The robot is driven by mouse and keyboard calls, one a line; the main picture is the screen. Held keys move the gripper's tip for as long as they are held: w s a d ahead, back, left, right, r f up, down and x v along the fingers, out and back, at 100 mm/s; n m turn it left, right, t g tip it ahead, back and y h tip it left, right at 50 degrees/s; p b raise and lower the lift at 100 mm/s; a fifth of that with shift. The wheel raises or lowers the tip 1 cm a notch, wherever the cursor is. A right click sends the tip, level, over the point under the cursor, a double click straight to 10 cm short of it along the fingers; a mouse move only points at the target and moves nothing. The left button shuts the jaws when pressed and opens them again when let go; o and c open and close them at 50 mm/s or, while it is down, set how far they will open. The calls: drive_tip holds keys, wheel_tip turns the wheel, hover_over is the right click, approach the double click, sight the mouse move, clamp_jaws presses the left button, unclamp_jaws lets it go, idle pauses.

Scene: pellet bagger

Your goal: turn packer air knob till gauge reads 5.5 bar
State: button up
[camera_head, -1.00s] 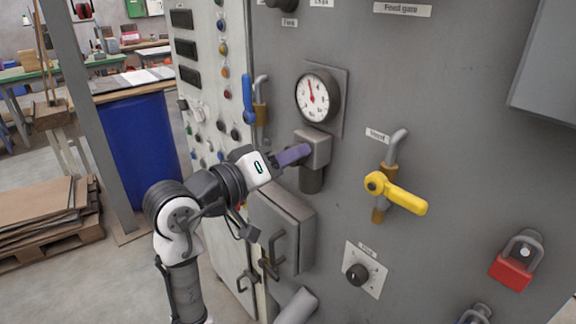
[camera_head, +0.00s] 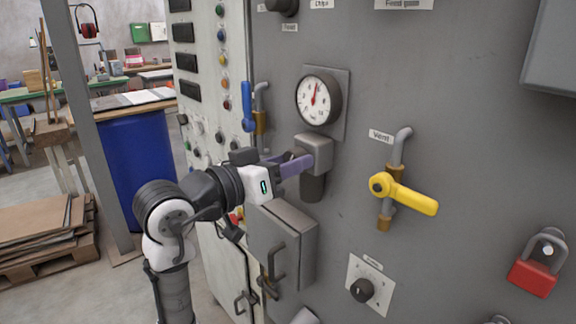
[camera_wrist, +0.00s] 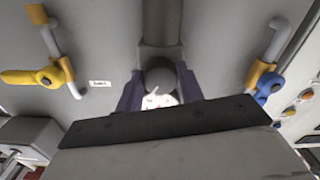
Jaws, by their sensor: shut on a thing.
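The round gauge (camera_head: 318,98) has a white face and a red needle, which points up and slightly right; its numbers are too small to read. Below it sits the grey air regulator (camera_head: 318,148) with a dark cylinder hanging under it. My gripper (camera_head: 300,164) reaches it from the left with purple fingers. In the wrist view, which looks upside down, my gripper (camera_wrist: 159,88) has a finger on each side of the round grey knob (camera_wrist: 160,72) and is shut on it. Part of the gauge's white face (camera_wrist: 157,100) shows between the fingers. The fingers hide the knob in the head view.
A yellow valve handle (camera_head: 408,194) is right of the regulator, and a blue handle (camera_head: 247,107) is to the left. A grey box (camera_head: 285,240) juts out below my gripper. A small black knob (camera_head: 362,290) and a red padlock (camera_head: 533,277) are lower right.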

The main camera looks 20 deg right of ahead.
drive_tip(key=o, duration=1)
drive_tip(key=b+v, duration=0.3)
drive_tip(key=v, duration=1)
drive_tip(key=shift+s+a, duration=0.1)
drive_tip(key=shift+a, duration=0.3)
